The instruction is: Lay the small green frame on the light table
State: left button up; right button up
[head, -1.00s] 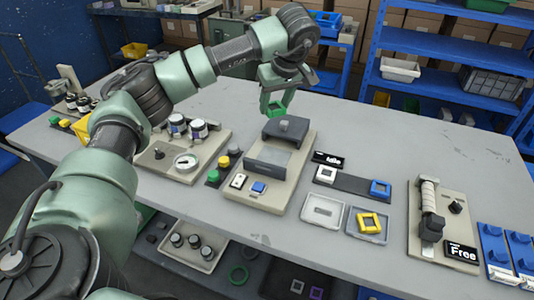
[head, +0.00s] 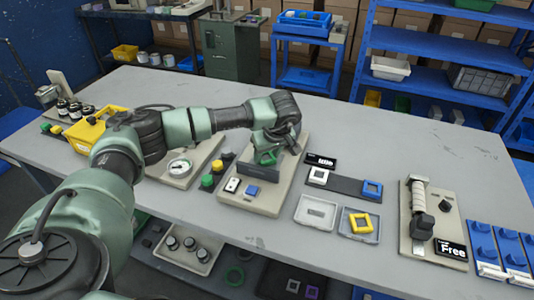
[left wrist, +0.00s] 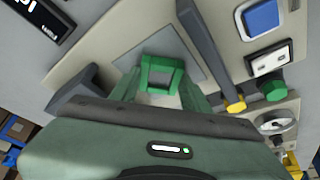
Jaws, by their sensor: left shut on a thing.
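The small green frame (head: 267,160) is between the fingers of my left gripper (head: 266,154). In the left wrist view the square green frame (left wrist: 162,63) shows between the two green fingertips, its opening facing the camera. The light table appears to be the pale grey square panel (left wrist: 123,46) on a beige base; the frame overlaps it in the left wrist view. I cannot tell whether the frame touches the panel. In the head view my wrist and a dark bar hide most of the panel. My right gripper is not in view.
A dark upright bar (head: 257,174) stands in front of the panel. A blue button (head: 252,191) and a white switch (head: 232,185) are on the base. To the right is a dark strip (head: 345,186) with white and blue frames. A yellow frame (head: 361,223) lies in a tray.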

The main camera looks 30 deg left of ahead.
pick_arm(q)
jog(key=shift+f, duration=0.2)
jog(key=o, duration=1.3)
jog(key=shift+d+r, duration=0.1)
jog(key=shift+r, duration=0.3)
jog(key=b+v, duration=0.1)
jog(key=v, duration=1)
jog(key=shift+s+d+r+b, duration=0.1)
jog(key=shift+s+r+b, duration=0.05)
jog(key=shift+r+b, duration=0.2)
